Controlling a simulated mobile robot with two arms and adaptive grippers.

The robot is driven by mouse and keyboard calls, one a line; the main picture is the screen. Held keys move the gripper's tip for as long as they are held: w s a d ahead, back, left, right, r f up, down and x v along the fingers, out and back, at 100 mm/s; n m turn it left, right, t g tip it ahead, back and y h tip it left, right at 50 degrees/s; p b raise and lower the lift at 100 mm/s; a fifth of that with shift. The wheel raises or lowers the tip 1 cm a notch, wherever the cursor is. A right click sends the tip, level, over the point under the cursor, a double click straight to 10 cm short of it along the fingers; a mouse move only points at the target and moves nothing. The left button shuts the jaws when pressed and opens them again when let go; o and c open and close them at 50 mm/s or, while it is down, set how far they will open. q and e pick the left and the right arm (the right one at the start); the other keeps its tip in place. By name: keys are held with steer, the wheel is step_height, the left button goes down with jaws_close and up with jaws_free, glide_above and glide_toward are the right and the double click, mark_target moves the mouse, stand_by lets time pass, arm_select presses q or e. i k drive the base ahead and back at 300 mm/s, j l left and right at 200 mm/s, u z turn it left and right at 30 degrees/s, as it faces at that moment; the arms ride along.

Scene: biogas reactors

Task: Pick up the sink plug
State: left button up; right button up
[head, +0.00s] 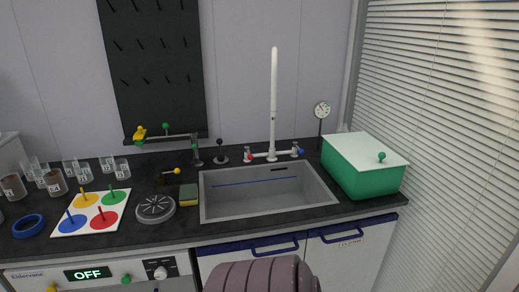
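A small dark piece with a round base and an upright stem with a ball knob (221,158) stands on the counter behind the left back corner of the sink. It looks like the sink plug, but it is too small to be certain. The sink (260,194) is a grey rectangular basin set in the dark counter and looks empty. A white tap (273,110) with red and blue handles rises behind it. Neither of my grippers shows in the head view. A dark rounded part at the bottom middle seems to be mine.
A green box with a white lid (366,147) stands right of the sink. Left are a sponge (189,195), a round grey plate (156,209), a board with coloured discs (70,227), a blue ring (29,225) and several glasses (84,174). Blinds (450,130) close off the right.

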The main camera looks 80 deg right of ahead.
mark_target(219, 141)
steer(key=z, duration=2.4)
steer(key=i+u, duration=0.5)
steer(key=i+l+u, duration=0.15)
steer(key=i+u, duration=0.35)
